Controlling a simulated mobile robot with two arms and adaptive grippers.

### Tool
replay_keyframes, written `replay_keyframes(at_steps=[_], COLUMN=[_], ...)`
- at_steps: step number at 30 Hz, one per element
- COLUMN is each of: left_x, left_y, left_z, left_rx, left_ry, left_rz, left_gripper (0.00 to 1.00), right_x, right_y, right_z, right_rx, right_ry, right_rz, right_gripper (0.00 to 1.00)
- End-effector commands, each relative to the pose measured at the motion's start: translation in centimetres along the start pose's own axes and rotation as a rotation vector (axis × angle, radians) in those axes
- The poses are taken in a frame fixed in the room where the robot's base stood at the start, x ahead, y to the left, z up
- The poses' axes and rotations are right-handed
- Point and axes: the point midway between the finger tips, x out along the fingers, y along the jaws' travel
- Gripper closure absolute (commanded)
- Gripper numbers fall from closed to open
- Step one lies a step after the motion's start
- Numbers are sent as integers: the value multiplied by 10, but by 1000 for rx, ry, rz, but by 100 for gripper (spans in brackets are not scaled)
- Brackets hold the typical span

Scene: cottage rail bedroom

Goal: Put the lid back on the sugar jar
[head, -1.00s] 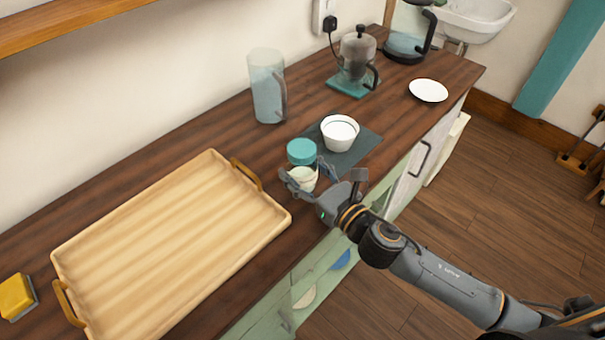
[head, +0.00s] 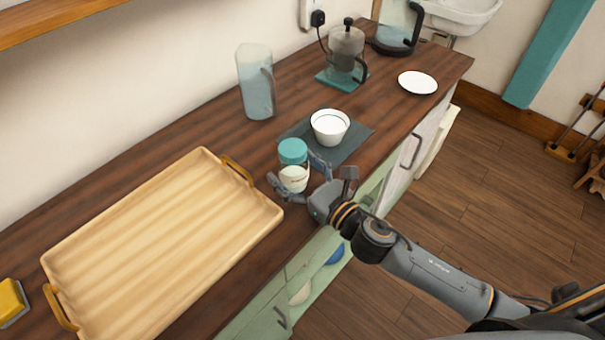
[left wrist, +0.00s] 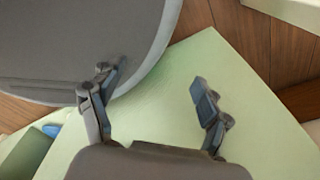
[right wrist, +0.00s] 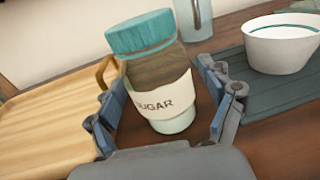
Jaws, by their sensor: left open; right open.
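The sugar jar (head: 294,180) is clear, with a cream label reading SUGAR, and stands upright on the wooden counter. Its teal lid (head: 292,150) sits on the jar's top and looks level. The right wrist view shows the jar (right wrist: 166,103) and the lid (right wrist: 141,34) close up, with no clear gap between them. My right gripper (head: 296,178) is open, with one finger on either side of the jar's lower part; in the right wrist view both fingers look apart from it. My left gripper (left wrist: 155,88) is open and empty, outside the head view.
A white bowl (head: 330,127) on a dark mat (head: 352,150) stands just behind and right of the jar. A wooden tray (head: 160,240) lies to the left. A glass pitcher (head: 256,82) stands behind. A pale green cabinet (left wrist: 205,140) is below my left gripper.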

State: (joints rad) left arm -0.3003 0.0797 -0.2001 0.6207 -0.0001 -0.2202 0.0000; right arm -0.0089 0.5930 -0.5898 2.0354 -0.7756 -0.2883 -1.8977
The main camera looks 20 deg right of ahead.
Motion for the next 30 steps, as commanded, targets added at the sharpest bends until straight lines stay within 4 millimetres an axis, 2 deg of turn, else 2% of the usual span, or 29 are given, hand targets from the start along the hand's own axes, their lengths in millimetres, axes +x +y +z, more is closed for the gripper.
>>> replay_keyframes(at_steps=[5,12,18,24,30], left_x=[5,19,29,35,36], left_y=[0,0,0,0,0], left_z=[1,2,3,4,4], left_rx=[0,0,0,0,0], left_ry=[0,-1,-1,-1,-1], left_rz=[0,0,0,0,0], left_gripper=[23,23,23,23,23], right_x=[-20,-67,-98,-115,-120], right_y=[0,0,0,0,0], right_z=[-2,-3,-2,0,2], right_rx=[0,0,0,0,-1], right_ry=[2,3,1,-1,-2], right_rz=[0,1,0,0,1], right_gripper=[19,19,19,19,19])
